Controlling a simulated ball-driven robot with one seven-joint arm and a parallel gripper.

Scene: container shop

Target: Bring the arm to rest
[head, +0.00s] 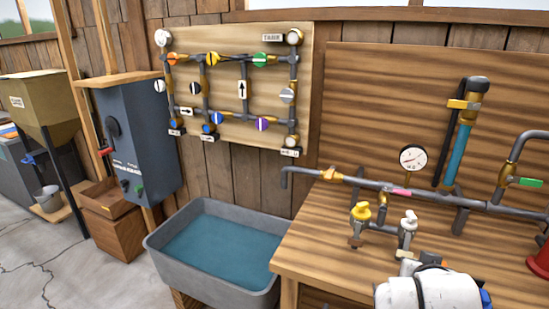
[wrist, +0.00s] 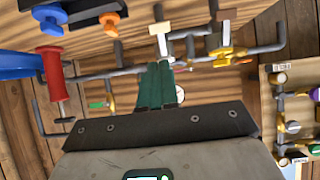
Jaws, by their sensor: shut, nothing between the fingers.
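My gripper (wrist: 157,85) shows in the wrist view as two dark green fingers side by side. They are shut with nothing between them. The fingertips appear in front of the pipework and gauge of the workbench, apart from them as far as I can tell. In the head view, a white part of my arm (head: 430,290) shows at the bottom right, over the front of the workbench. The fingers cannot be made out in the head view.
The wooden workbench (head: 330,250) carries pipes, a gauge (head: 412,157), a yellow tap (head: 361,212) and a white tap (head: 408,220) close behind my arm. A grey water basin (head: 262,297) stands left of it. A valve board (head: 222,70) hangs behind. Floor (head: 110,285) is open at left.

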